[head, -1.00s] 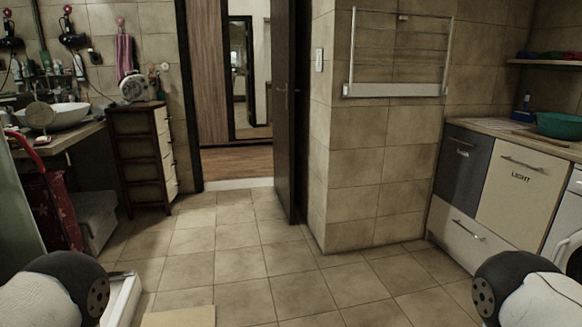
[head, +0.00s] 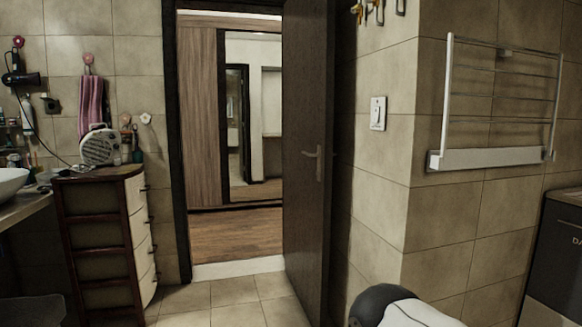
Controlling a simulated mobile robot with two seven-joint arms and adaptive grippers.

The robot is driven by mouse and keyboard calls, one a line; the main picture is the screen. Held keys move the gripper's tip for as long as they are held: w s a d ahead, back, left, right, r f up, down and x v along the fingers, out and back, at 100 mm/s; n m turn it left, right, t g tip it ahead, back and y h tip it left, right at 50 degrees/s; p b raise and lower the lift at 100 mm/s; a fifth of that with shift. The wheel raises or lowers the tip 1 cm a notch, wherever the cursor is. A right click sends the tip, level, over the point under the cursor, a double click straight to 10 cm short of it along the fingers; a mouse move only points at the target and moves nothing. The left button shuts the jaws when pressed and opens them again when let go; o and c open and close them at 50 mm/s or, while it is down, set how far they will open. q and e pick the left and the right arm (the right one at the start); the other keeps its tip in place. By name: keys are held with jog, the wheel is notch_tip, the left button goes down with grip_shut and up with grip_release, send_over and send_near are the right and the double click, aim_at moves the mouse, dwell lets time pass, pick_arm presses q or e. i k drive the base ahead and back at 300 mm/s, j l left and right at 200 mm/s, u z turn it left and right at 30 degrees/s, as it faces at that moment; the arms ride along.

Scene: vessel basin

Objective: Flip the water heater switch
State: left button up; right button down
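A white wall switch (head: 378,113) is mounted on the tiled wall, right of the open door and left of the wall corner. It is a small upright plate; its on or off position is too small to tell. Part of my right arm shows at the bottom edge, below and to the right of the switch, well apart from it. Neither gripper's fingers are in the head view. My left arm is not in view.
A dark door (head: 307,160) stands open beside the switch wall. A white drying rack (head: 490,158) sticks out right of the corner. A drawer cabinet (head: 95,240) with a fan heater (head: 99,147) stands at left. Tiled floor (head: 235,291) before the doorway is clear.

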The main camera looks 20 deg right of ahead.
aim_at(376, 110)
jog(key=i+z, duration=0.15)
jog(key=i, duration=0.3)
jog(key=i+j+z, duration=0.15)
jog(key=i, duration=0.3)
jog(key=i+j+z, duration=0.15)
jog(key=i, duration=0.3)
jog(key=i+j+z, duration=0.15)
jog(key=i, duration=0.25)
jog(key=i+j+z, duration=0.4)
jog(key=i+j, duration=0.05)
jog(key=i, duration=0.1)
